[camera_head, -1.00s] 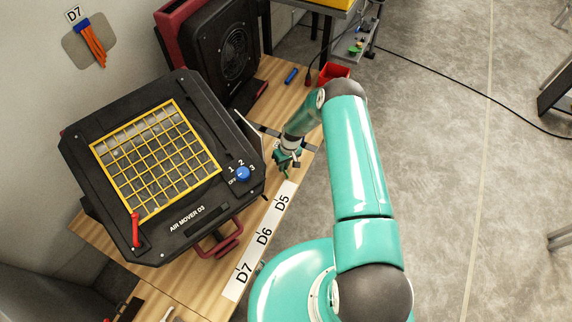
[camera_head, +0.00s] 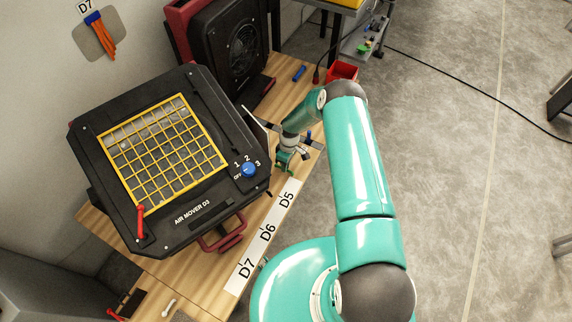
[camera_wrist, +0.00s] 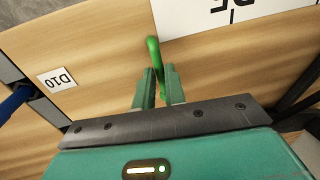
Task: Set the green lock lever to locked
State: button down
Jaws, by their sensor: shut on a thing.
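The green lock lever (camera_wrist: 153,52) shows in the wrist view as a rounded green bar standing up between my fingertips. My gripper (camera_wrist: 158,88) is shut on it, with one finger at each side. In the head view my gripper (camera_head: 285,162) is low over the wooden bench, right of the air mover and near the D5 label. The lever cannot be made out clearly there. Its lower part is hidden by my fingers in the wrist view, and I cannot tell its locked or unlocked setting.
The black air mover D3 (camera_head: 160,160), with a yellow grille, blue knob (camera_head: 248,170) and red lever (camera_head: 140,222), stands left of my gripper. A second black machine (camera_head: 230,55) is behind it. A D10 tag (camera_wrist: 57,79) and blue part (camera_wrist: 14,103) lie left in the wrist view.

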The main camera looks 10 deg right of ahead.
dwell(0.3)
jog(key=c, duration=1.5)
grip_release()
jog(key=shift+o, duration=0.2)
jog(key=shift+r, duration=0.1)
notch_tip(320, 180, up, 13)
jog(key=w+d, duration=0.1)
jog(key=w, duration=0.1)
jog(key=shift+d+r, duration=0.2)
jog(key=shift+d, duration=0.1)
